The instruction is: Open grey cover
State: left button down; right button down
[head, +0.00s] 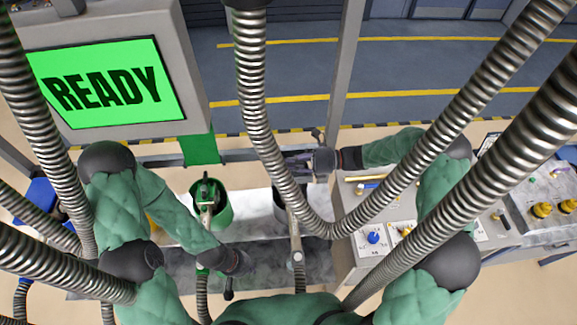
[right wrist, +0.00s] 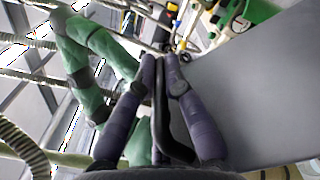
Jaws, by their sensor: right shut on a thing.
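A broad, flat grey surface (right wrist: 255,85) fills the right of the right wrist view; I cannot tell for certain that it is the grey cover. My right gripper (right wrist: 166,58) has its two purple-grey fingers close together around a slim black curved bar (right wrist: 170,140) beside that surface. In the head view my right gripper (head: 306,165) is at the centre, near the foot of a grey post, partly behind a hose. No grey cover can be made out clearly there. My left gripper (head: 237,263) is low, left of centre; its fingers are too small and dark to read.
A green container (head: 224,213) stands left of centre with a nozzle (head: 207,190) over it. Ribbed metal hoses (head: 255,110) hang across the view. A screen (head: 105,85) reads READY. A panel with knobs (head: 375,236) is at right. Yellow-lined floor lies behind.

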jog(key=shift+w, duration=0.1)
dwell(0.3)
jog(key=c, duration=1.3)
grip_release()
jog(key=d, duration=1.2)
